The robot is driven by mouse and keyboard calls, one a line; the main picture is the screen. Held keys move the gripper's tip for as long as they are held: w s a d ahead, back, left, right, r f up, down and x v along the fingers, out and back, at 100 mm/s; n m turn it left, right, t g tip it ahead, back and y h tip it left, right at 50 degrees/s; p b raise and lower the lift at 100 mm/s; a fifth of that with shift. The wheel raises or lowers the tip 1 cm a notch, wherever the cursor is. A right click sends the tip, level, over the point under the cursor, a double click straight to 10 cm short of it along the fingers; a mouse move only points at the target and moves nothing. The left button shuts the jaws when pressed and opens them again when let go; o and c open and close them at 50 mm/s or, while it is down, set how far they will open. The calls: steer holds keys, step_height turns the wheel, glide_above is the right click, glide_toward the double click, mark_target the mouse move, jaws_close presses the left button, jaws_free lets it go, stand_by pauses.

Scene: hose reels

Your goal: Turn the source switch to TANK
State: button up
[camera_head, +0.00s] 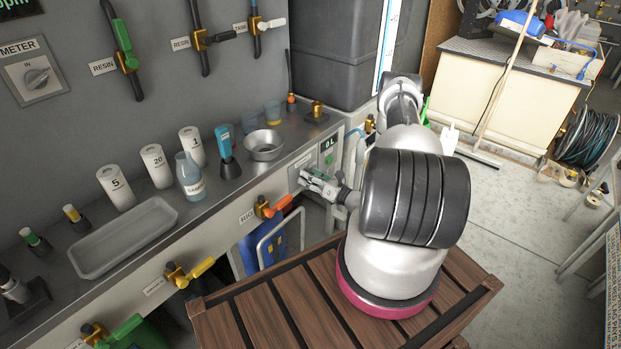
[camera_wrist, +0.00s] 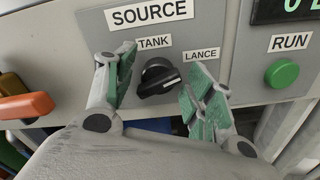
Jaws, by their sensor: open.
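The source switch (camera_wrist: 158,77) is a black rotary knob on a grey panel, under a SOURCE label (camera_wrist: 150,13). The TANK label (camera_wrist: 154,42) is above it and the LANCE label (camera_wrist: 201,54) is to its upper right. The knob's grip bar slants, with a pale mark at its right end, toward the LANCE side. My gripper (camera_wrist: 161,76) is open, with green-padded fingers to the left and right of the knob. No contact is visible. In the head view my gripper (camera_head: 318,184) is at the counter's front panel and hides the switch.
A green RUN button (camera_wrist: 282,73) is to the right, below a digital display (camera_wrist: 285,8). An orange valve handle (camera_wrist: 26,106) is at the left; it also shows in the head view (camera_head: 278,204). Bottles and a steel bowl (camera_head: 264,146) stand on the counter above.

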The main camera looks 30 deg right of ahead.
steer(key=shift+w+a, duration=0.1)
steer(key=c, duration=1)
steer(key=n, duration=0.3)
steer(key=shift+n, duration=0.4)
steer(key=n, duration=0.3)
steer(key=shift+a+n, duration=0.1)
steer(key=shift+n, duration=0.2)
steer(key=shift+o, duration=0.3)
steer(key=n, duration=0.6)
steer(key=shift+a, duration=0.1)
steer(key=shift+o, duration=0.2)
steer(key=shift+n, duration=0.4)
